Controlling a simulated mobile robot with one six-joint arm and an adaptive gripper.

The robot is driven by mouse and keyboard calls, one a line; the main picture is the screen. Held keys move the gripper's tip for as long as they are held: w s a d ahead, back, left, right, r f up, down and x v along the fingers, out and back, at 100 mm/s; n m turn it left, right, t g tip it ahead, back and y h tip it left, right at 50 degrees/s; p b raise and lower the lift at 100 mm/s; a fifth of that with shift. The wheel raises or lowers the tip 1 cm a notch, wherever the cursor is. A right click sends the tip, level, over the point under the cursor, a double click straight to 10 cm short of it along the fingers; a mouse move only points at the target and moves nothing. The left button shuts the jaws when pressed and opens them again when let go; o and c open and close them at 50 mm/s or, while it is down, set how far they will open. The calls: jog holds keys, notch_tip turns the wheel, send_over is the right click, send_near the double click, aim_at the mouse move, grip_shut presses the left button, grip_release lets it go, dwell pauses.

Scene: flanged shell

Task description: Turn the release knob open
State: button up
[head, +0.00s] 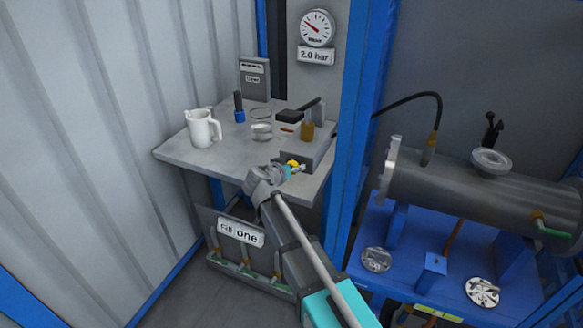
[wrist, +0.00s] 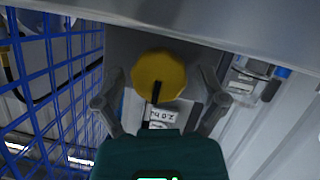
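The yellow release knob (wrist: 158,70) sits between my two fingers in the wrist view, with a dark pointer mark running down toward a small white label (wrist: 164,115). The label's print is too small to read surely. My gripper (wrist: 161,78) is open, and a gap shows between each finger and the knob. In the head view the yellow knob (head: 293,163) shows at the table's front right, beside a grey block (head: 300,160). My gripper (head: 285,171) is right at it and partly hides it.
The grey table (head: 185,155) holds a white jug (head: 203,128), a glass dish (head: 262,131) and several small items. A blue post (head: 352,150) stands close to the right. Beyond it a metal cylinder (head: 455,190) lies on a blue stand. A gauge (head: 317,28) hangs above.

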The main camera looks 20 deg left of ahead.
jog(key=c, duration=0.9)
jog(key=shift+a+f+n+h+b, duration=0.1)
jog(key=shift+n+h+b, duration=0.5)
jog(key=shift+n+h, duration=0.45)
jog(key=shift+n+t+h+b, duration=0.3)
jog(key=shift+n+h+b, duration=0.35)
jog(key=shift+n, duration=0.9)
jog(key=o, duration=1.1)
